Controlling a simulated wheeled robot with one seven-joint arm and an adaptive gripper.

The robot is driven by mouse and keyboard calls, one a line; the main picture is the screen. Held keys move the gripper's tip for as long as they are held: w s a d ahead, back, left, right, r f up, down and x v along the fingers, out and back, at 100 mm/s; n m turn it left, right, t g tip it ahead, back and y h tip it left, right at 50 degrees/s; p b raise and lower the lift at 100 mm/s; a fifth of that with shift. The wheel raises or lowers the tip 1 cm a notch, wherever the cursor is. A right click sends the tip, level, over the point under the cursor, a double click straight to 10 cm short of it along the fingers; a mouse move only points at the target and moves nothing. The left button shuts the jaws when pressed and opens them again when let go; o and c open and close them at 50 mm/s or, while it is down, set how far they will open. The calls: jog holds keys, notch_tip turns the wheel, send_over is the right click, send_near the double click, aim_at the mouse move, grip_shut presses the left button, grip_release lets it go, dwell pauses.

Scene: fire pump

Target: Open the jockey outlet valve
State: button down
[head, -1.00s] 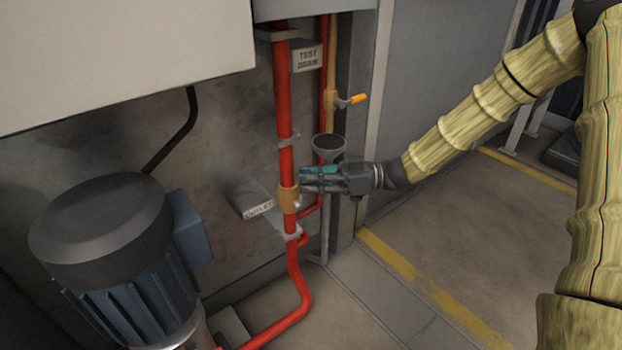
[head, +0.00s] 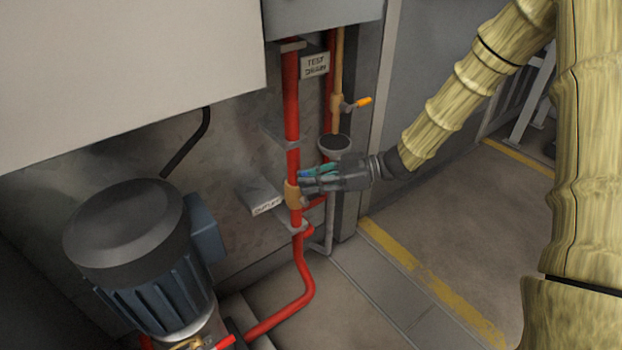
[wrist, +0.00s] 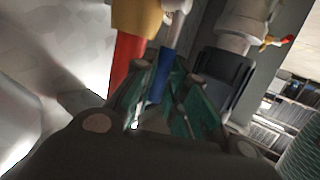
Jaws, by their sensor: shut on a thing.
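The jockey outlet valve (head: 292,195) is a brass body on the red vertical pipe, beside a small plate that appears to read OUTLET (head: 266,206). My gripper (head: 307,179) is at the valve's right side in the head view, its fingers pointing left and hiding the handle. In the wrist view the brass body (wrist: 138,17) is at the top. The valve's blue-sleeved lever handle (wrist: 164,72) runs down from there between the teal fingers of my gripper (wrist: 160,100). The gripper is shut on this handle.
A dark motor (head: 140,255) stands at the lower left. The floor (head: 450,230) at the right is open.

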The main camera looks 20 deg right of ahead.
jog(key=c, duration=1.4)
grip_release()
jog(key=shift+c, duration=0.2)
jog(key=v, duration=0.8)
